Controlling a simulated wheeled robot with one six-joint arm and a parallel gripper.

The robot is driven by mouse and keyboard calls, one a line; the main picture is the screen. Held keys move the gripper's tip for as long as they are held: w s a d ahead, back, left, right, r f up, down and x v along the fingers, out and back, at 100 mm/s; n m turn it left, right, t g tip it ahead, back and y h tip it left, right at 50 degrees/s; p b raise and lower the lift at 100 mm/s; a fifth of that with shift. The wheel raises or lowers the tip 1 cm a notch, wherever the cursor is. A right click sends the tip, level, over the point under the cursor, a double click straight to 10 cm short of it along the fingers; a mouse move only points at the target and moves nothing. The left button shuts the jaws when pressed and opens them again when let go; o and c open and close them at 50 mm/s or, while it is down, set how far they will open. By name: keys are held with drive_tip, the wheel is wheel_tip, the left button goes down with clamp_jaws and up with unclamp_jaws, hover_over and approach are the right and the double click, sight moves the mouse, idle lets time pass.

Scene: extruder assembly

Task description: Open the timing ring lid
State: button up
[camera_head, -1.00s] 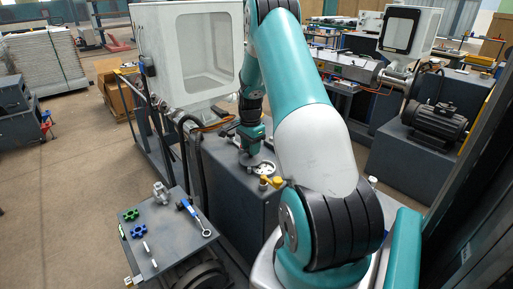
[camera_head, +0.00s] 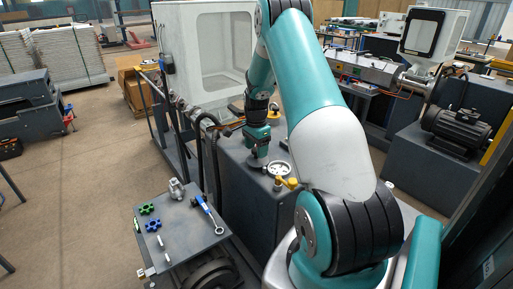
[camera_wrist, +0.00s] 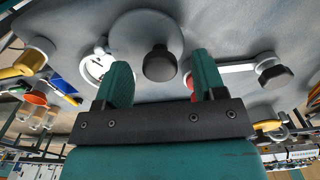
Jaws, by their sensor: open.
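The timing ring lid, a round grey disc (camera_wrist: 138,35) with a black knob (camera_wrist: 160,63), shows in the wrist view just beyond my gripper. My gripper (camera_wrist: 160,80) is open, its two teal fingers spread to either side of the knob without closing on it. A white ring with a dark inside (camera_wrist: 97,68) shows left of the disc; whether the disc overlaps its edge is unclear. In the head view the white ring (camera_head: 278,169) lies uncovered on the grey machine top, right of my gripper (camera_head: 257,153). The disc is mostly hidden there.
A metal lever (camera_wrist: 235,67) with a black end lies right of my gripper. Yellow-topped parts (camera_head: 291,183) stand near the ring. A side table (camera_head: 185,240) holds green and blue knobs and a wrench. A white windowed cabinet (camera_head: 207,55) stands behind.

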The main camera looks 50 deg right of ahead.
drive_tip(key=shift+r+p, duration=2.35)
drive_tip(key=shift+r, duration=1.2)
